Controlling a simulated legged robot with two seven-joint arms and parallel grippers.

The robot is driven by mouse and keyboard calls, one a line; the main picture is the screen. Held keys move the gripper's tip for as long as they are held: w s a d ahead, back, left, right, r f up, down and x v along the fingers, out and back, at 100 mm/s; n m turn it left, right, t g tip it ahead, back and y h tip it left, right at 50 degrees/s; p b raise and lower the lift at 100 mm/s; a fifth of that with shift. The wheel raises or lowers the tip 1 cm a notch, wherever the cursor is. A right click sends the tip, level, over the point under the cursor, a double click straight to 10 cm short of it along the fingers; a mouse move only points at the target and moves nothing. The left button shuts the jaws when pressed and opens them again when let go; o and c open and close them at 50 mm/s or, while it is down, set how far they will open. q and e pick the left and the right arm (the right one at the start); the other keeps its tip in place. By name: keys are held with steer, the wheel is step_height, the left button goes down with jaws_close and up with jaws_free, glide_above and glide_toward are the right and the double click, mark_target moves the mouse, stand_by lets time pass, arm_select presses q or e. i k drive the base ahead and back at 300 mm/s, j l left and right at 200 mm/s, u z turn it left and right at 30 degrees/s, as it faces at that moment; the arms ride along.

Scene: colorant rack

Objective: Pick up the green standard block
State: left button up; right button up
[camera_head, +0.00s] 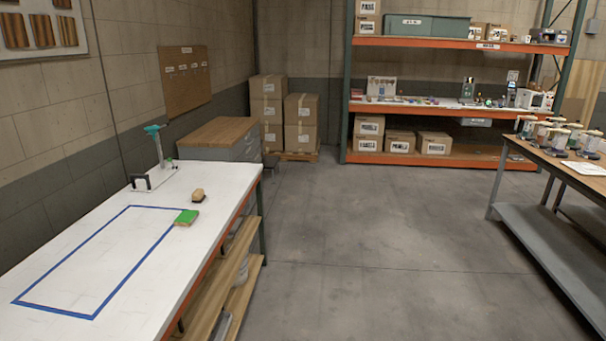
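A small green block (187,216) lies on the white worktop (60,285) at the left. It sits at the far right corner of a rectangle of blue tape (68,255), seeming to overlap the tape. Its top is green and its side edge is light brown. Neither of my grippers shows in the head view.
A brown block (198,195) and a stand with a teal top (156,140) are farther back on the worktop. The grey floor (380,240) is clear between this bench and the right table (560,160). Boxes and an orange-beamed shelf (420,43) stand at the back.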

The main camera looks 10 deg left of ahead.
mark_target(187, 218)
steer(key=i, duration=2.45)
steer(key=i+u, duration=0.35)
steer(key=i, duration=0.15)
steer(key=i+l+u, duration=0.2)
steer(key=i+u, duration=0.45)
steer(key=u, duration=0.2)
steer(key=i+u, duration=0.2)
steer(key=u, duration=0.2)
steer(key=i+l+u, duration=0.1)
steer(key=i+u, duration=0.15)
steer(key=u, duration=0.2)
steer(key=i+l+u, duration=0.15)
steer(key=u, duration=0.25)
